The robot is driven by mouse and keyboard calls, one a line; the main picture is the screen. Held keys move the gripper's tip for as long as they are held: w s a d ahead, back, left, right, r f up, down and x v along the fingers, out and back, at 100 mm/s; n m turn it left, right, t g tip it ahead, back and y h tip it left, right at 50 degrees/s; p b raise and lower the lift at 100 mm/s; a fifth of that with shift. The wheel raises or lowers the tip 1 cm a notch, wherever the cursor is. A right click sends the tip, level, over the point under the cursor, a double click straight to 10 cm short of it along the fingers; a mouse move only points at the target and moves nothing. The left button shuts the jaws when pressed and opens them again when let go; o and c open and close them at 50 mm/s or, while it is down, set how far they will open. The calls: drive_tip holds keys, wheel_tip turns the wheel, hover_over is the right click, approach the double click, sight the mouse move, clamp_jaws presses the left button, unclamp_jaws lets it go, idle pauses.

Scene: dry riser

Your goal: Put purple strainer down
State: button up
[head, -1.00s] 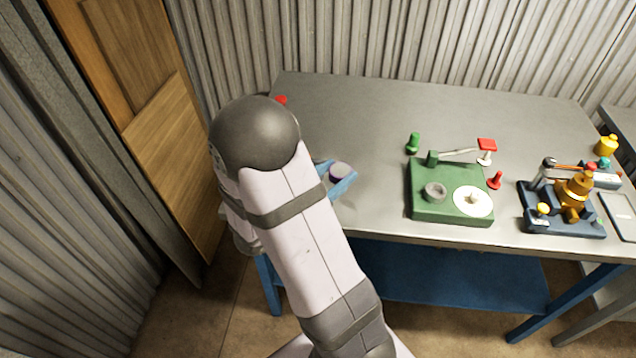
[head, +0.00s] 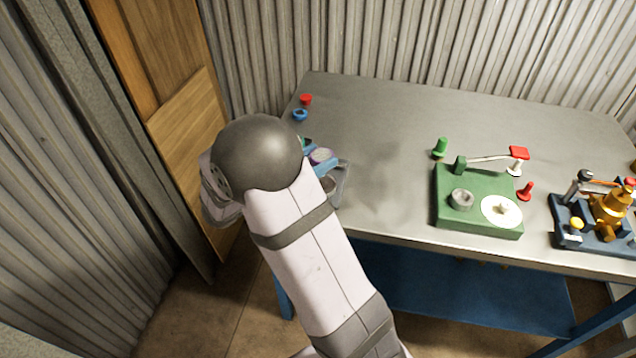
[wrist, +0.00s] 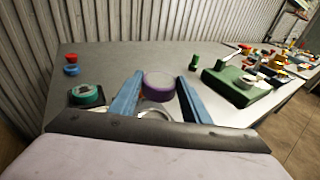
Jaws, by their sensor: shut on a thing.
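The purple strainer (wrist: 158,84) is a short round piece with a purple side and a paler top. My gripper (wrist: 160,92) has blue fingers on either side of it and is shut on it, near the table's left end. In the head view the strainer (head: 321,155) shows beside my arm, with my gripper (head: 324,163) around it partly hidden. I cannot tell whether the strainer touches the grey table (head: 400,130) or hangs just above it.
A green round piece on a dark square base (wrist: 87,96) stands left of my gripper. A small red piece (head: 305,98) and a blue piece (head: 299,115) are behind it.

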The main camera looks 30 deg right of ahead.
drive_tip(key=shift+f, duration=3.9)
drive_tip(key=shift+f, duration=0.1)
drive_tip(key=shift+f, duration=0.25)
drive_tip(key=o, duration=1)
drive_tip(key=shift+o, duration=0.2)
drive_tip(key=shift+s+f, duration=0.1)
drive_tip(key=shift+s, duration=0.05)
